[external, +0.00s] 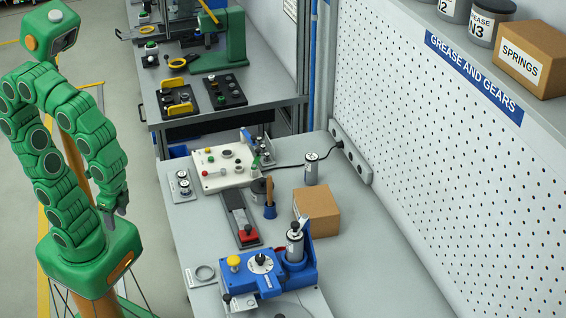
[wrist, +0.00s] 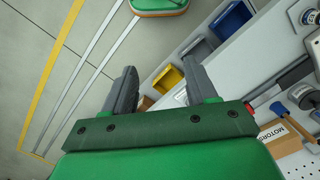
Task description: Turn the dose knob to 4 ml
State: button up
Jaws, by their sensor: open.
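The blue dosing device (external: 283,285) stands on the grey bench at the lower middle of the external view. On it is a round white dial with a black dose knob (external: 261,258). The scale marks are too small to read, so I cannot tell the knob's setting. A yellow knob (external: 233,262) sits to its left and a silver canister (external: 294,246) stands at its right. My gripper (external: 122,211) hangs left of the bench, well apart from the device. In the wrist view my gripper (wrist: 159,65) is open with nothing between the fingers. The dose knob cannot be made out there.
A cardboard box (external: 316,211), a red and black clamp-like tool (external: 240,220) and a white panel (external: 226,172) stand farther back on the bench. The wrist view shows blue (wrist: 230,20) and yellow (wrist: 167,79) bins.

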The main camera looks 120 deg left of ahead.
jog(key=w+r+n, duration=0.3)
jog(key=w+n, duration=0.1)
jog(key=w, duration=0.8)
jog(key=n+t, duration=0.2)
jog(key=n, duration=1)
send_over(260, 257)
notch_tip(260, 257, down, 2)
jog(key=shift+f, duration=4.15)
jog(key=shift+c, duration=0.5)
jog(key=c, duration=1)
